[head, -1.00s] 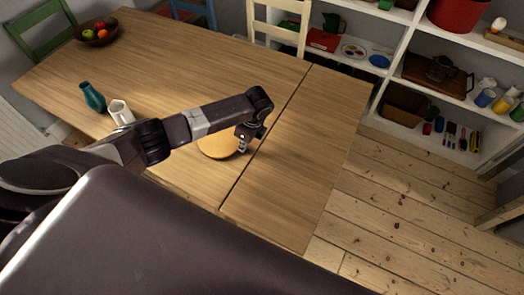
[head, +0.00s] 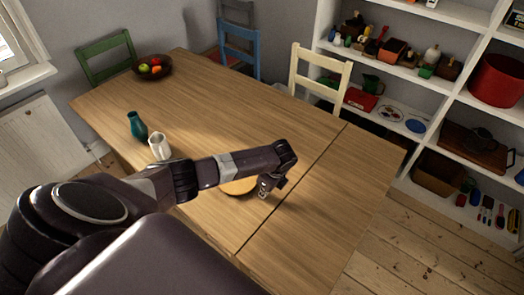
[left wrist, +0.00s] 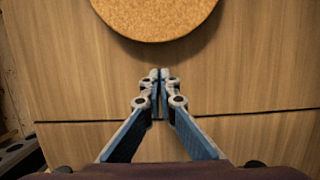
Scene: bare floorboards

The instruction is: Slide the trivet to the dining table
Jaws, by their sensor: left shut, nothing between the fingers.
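The trivet (head: 238,187) is a round, flat, cork-coloured disc lying on the wooden dining table (head: 215,100), left of a dark seam across the tabletop. My forearm hides part of it in the head view. In the left wrist view the trivet (left wrist: 155,14) shows at the top, cut off by the frame. My left gripper (head: 263,194) points down just right of the trivet. In the left wrist view the gripper (left wrist: 159,74) is shut and empty, its tips apart from the trivet's edge in the picture. My right gripper is not in view.
A teal vase (head: 137,127) and a white mug (head: 159,147) stand at the table's left side. A fruit bowl (head: 152,67) sits at the far end. Chairs stand around it, including a cream one (head: 319,78). White shelves (head: 440,85) stand at right. The middle tabletop is clear.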

